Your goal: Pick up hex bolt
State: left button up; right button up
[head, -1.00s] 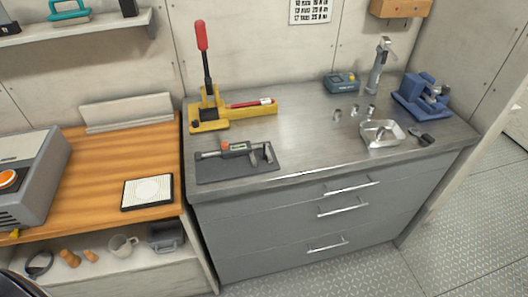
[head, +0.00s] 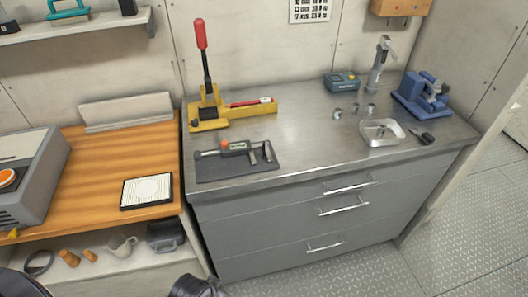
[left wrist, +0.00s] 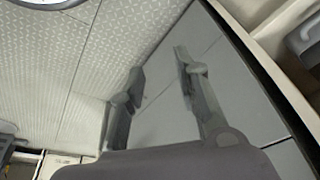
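Several small metal pieces stand on the grey steel worktop (head: 300,135) in the head view, among them a left one (head: 337,114) and a right one (head: 371,109). They are too small to tell which is a hex bolt. A shallow metal tray (head: 370,140) in front of them holds a small item that I cannot make out. In the left wrist view my left gripper (left wrist: 157,65) is open and empty, in front of the grey drawer fronts and away from the worktop's objects. My right gripper is in neither view.
On the worktop are a yellow press (head: 208,117) with a red handle, a caliper-like gauge on a dark mat (head: 215,175), a blue vise (head: 423,97) and a teal device (head: 342,82). The worktop's middle front is clear. Drawer handles (head: 343,205) stick out below.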

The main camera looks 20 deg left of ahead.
pick_arm(q)
jog(key=w+a+r+m+t+h, duration=0.15)
jog(key=w+r, duration=0.25)
jog(key=r, duration=0.8)
jog(key=m+t+h, duration=0.4)
jog(key=t+h, duration=0.2)
send_near(264, 144)
jog(key=shift+n, duration=0.25)
jog(key=p+x, duration=0.1)
jog(key=x, duration=0.1)
jog(key=p+x, duration=0.1)
jog(key=x, duration=0.2)
jog(key=shift+s+d+f+p, duration=0.15)
jog(key=shift+f+p, duration=0.1)
jog(key=shift+p, duration=0.15)
jog(key=shift+w+d+p, duration=0.2)
jog(key=shift+w+p, duration=0.1)
jog(key=shift+w, duration=0.2)
jog(key=p+x, duration=0.1)
jog(key=x, duration=0.2)
jog(key=shift+w+f, duration=0.1)
jog(key=shift+w, duration=0.3)
jog(key=shift+w+d+f, duration=0.2)
jog(key=shift+w+f, duration=0.05)
jog(key=shift+s, duration=0.1)
